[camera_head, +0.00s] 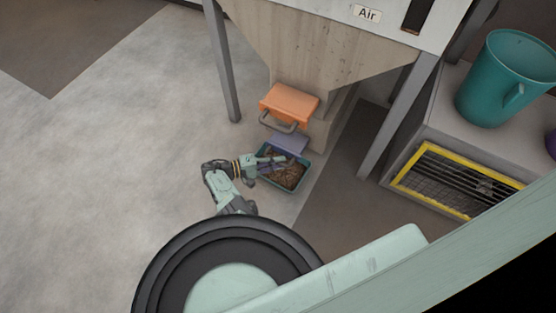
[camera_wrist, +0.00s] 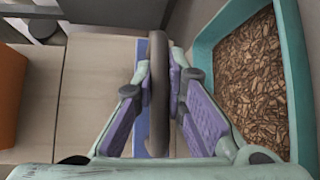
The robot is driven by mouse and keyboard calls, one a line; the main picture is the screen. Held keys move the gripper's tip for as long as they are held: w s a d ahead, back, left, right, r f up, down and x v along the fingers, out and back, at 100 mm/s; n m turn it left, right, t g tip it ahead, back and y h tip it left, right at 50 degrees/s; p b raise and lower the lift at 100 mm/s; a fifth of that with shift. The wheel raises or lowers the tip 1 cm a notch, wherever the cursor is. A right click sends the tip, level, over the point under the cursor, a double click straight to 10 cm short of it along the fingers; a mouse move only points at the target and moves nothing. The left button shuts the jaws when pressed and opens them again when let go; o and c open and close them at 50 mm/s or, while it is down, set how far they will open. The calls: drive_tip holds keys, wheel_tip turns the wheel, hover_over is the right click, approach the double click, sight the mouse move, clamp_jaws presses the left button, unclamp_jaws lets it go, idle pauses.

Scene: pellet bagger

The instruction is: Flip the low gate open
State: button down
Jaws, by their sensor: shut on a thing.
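The low gate is a blue-violet flap (camera_head: 290,143) at the bottom of the hopper's chute, below an orange gate (camera_head: 290,103) with its own grey handle. In the wrist view the blue flap (camera_wrist: 141,50) is seen narrowly behind a dark grey handle bar (camera_wrist: 158,110). My gripper (camera_wrist: 159,82) has its violet fingers on both sides of this bar and is shut on it. In the head view my gripper (camera_head: 266,163) is just below the flap, over the tray's left side, and hides the low handle.
A teal tray (camera_head: 301,180) of brown pellets stands under the chute; it is at the right in the wrist view (camera_wrist: 292,70). Grey hopper legs (camera_head: 222,62) stand either side. A teal bucket (camera_head: 497,95) is on a bench at right. The floor at left is clear.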

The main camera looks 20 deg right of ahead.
drive_tip(key=c, duration=1.6)
unclamp_jaws()
drive_tip(key=shift+s+a, duration=0.1)
drive_tip(key=shift+a, duration=0.05)
drive_tip(key=shift+a, duration=0.1)
drive_tip(key=w+a+r, duration=0.1)
drive_tip(key=a, duration=1)
drive_tip(key=shift+w+a+r, duration=0.25)
drive_tip(key=shift+a+r, duration=0.1)
